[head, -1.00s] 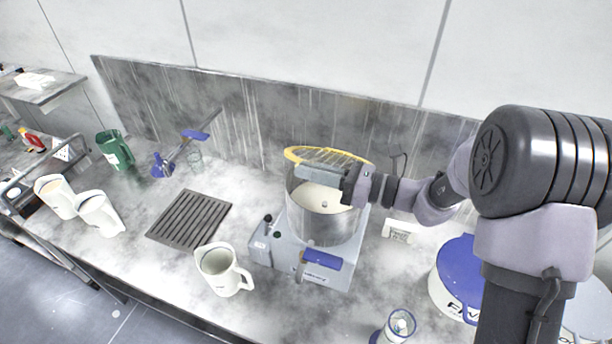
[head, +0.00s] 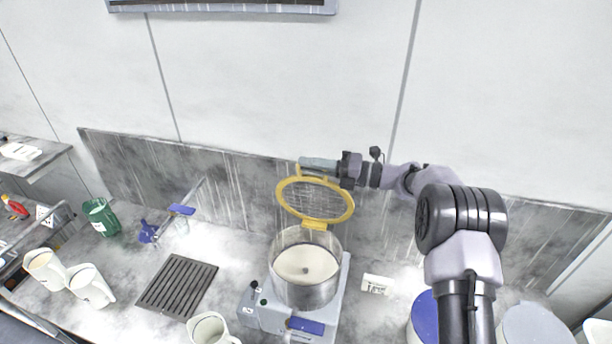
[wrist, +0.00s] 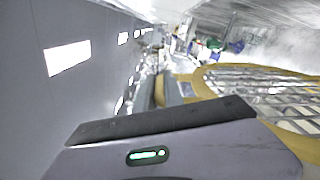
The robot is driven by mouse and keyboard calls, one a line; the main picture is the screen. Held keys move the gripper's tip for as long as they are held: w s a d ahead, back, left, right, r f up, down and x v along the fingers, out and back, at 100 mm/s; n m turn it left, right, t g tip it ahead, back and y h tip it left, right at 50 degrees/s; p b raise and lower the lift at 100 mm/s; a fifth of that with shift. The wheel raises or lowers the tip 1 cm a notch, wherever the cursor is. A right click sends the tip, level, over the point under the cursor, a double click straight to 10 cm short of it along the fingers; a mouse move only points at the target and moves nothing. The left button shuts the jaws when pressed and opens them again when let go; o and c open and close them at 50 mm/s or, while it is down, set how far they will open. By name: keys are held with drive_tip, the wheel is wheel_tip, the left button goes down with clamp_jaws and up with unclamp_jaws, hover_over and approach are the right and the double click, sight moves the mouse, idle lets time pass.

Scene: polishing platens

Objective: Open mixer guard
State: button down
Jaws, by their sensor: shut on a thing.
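The mixer guard (head: 282,201) is a yellow ring with a wire mesh. In the head view it stands raised and steeply tilted above the back of the mixer bowl (head: 280,285), joined by a yellow hinge piece at its lower edge. The open steel bowl holds a pale contents. My gripper (head: 322,165) is at the guard's top edge, shut on the guard's handle, which the fingers largely hide. In the wrist view the yellow rim and mesh of the guard (wrist: 205,88) fill the right side.
A grey drain grate (head: 178,286), white jugs (head: 90,285) and a green jug (head: 101,217) stand to the left. A blue-lidded tub (head: 424,315) is at right. The backsplash (head: 240,190) runs close behind the guard.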

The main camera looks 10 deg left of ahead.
drive_tip(key=shift+w+d+r, duration=0.1)
drive_tip(key=shift+w+r, duration=0.05)
drive_tip(key=shift+w, duration=0.55)
drive_tip(key=shift+w+r, duration=0.1)
drive_tip(key=shift+w, duration=0.55)
drive_tip(key=c, duration=1.5)
unclamp_jaws()
drive_tip(key=shift+o, duration=0.2)
drive_tip(key=s+d+b, duration=0.1)
drive_tip(key=d+b, duration=0.3)
drive_tip(key=d, duration=1.3)
drive_tip(key=shift+s+d, duration=0.2)
